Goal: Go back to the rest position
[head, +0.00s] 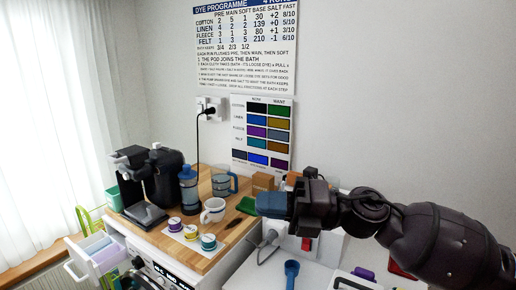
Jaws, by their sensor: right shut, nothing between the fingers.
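My right gripper (272,204) reaches in from the right on its black arm. Its bluish fingertips are shut with nothing between them. It is raised and, in the picture, covers the area by the wooden counter's (185,256) right end, next to a green item (246,205). I cannot tell its exact height above the surfaces. My left gripper does not show.
The counter holds a black machine (168,172), blue bottle (188,193), clear jug (221,184), white mug (212,212) and several pods (208,242). A white drawer (106,262) stands open at lower left. A blue scoop (291,268) lies at lower right.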

